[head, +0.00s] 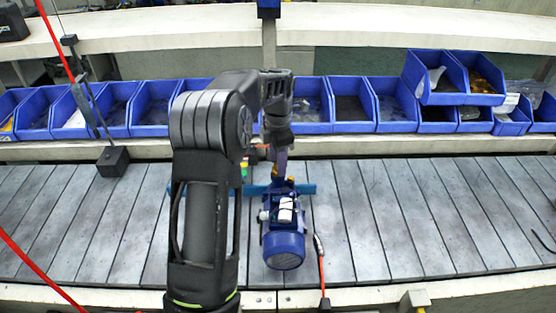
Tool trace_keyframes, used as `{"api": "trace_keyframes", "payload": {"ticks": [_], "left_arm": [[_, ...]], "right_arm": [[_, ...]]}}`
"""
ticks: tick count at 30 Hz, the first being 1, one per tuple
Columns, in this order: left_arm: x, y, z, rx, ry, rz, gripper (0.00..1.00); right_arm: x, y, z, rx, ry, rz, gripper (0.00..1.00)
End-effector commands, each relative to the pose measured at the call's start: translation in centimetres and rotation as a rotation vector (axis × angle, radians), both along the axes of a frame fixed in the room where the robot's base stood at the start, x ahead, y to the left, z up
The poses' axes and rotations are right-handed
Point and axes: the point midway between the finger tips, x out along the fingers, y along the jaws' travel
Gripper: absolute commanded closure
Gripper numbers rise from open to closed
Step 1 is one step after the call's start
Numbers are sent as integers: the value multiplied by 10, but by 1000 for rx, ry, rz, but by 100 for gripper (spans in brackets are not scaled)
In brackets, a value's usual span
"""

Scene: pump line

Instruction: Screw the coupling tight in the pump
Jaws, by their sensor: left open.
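The blue pump (284,245) lies on the slatted conveyor just right of the middle, its round end towards me and a white box on its top. My left arm bends over from the front, and its left gripper (280,168) points down at the pump's far end. The gripper is open, but its fingertips are small and partly merge with the pump. Small yellow-orange spots show at the pump's far end by the fingers. I cannot make out the coupling clearly. My right gripper is not in view.
A blue bar (308,189) lies across the conveyor behind the pump. A row of blue bins (390,112) stands along the back.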

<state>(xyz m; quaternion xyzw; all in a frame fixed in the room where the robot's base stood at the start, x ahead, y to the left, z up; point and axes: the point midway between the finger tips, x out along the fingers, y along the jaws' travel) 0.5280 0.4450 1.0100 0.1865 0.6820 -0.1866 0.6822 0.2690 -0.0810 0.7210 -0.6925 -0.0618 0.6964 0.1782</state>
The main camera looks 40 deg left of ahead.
Motion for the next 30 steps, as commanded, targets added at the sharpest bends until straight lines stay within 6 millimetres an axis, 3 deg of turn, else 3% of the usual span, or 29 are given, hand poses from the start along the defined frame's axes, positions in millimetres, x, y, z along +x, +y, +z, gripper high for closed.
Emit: {"api": "trace_keyframes", "payload": {"ticks": [7, 20, 30], "left_arm": [[0, 0, 1, 1, 0, 253, 58], [0, 0, 0, 0, 0, 265, 58], [0, 0, 0, 0, 0, 264, 85]], "right_arm": [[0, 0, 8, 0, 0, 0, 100], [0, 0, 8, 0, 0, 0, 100], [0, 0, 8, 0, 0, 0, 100]]}}
